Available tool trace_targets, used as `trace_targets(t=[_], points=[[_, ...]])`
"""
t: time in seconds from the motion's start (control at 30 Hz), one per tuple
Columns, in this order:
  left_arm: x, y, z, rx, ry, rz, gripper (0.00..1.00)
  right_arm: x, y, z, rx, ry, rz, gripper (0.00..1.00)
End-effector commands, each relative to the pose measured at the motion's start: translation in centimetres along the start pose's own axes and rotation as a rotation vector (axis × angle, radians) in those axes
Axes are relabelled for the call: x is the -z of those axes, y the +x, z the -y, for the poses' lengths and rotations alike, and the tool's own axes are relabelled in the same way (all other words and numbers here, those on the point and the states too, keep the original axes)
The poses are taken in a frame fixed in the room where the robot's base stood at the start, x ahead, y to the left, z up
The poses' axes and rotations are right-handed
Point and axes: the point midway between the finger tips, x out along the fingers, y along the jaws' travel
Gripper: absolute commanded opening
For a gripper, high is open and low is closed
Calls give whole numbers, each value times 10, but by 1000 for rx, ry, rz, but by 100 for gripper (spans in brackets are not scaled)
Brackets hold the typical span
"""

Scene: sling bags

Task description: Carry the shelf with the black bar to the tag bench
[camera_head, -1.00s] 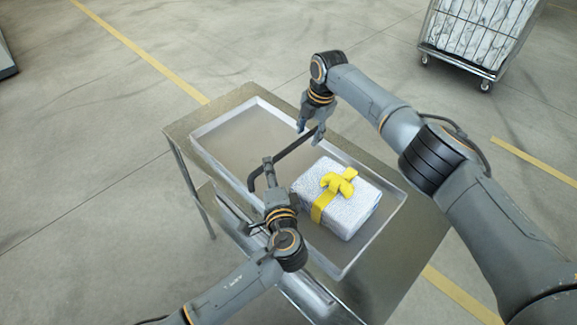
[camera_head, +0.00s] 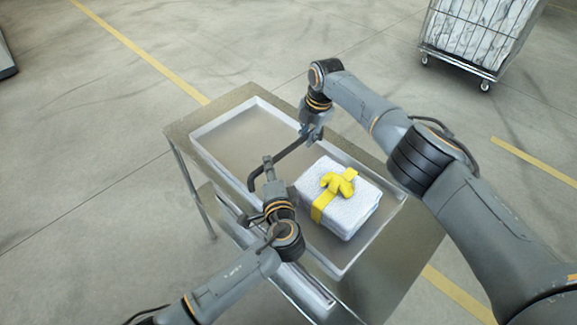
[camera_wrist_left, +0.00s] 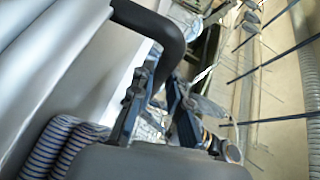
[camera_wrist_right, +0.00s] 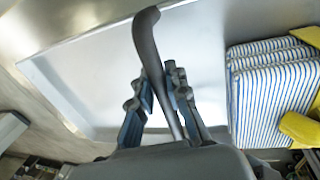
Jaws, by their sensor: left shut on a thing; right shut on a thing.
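A grey metal shelf unit (camera_head: 228,103) holds a shallow light tray with a raised rim (camera_head: 215,125). A black bar (camera_head: 288,155) with bent ends runs across the tray. My left gripper (camera_head: 268,165) is at the bar's near left end, shut on it; the left wrist view shows the bar's bent end (camera_wrist_left: 160,28) by the fingers, their grip partly hidden. My right gripper (camera_head: 311,132) is at the bar's far end, shut on it; in the right wrist view the bar (camera_wrist_right: 152,55) passes between the fingers.
A striped white parcel with a yellow bow (camera_head: 345,210) sits in the tray, right of the bar. A wire cage trolley (camera_head: 475,35) stands at the back right. Open concrete floor (camera_head: 80,170) with yellow lines lies around the unit.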

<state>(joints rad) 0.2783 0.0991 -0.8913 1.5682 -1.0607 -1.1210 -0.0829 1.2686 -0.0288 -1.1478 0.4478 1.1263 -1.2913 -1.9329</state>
Motion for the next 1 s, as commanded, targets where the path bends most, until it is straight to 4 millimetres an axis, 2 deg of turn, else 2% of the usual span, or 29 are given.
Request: trace_targets(t=[0.53,1.0], points=[[0,-1,6,-2,1,3,0,1,-10,-4,-4,-2,-2,0],[2,-7,41,-6,4,5,0,1,-48,-12,-5,-2,-3,0]])
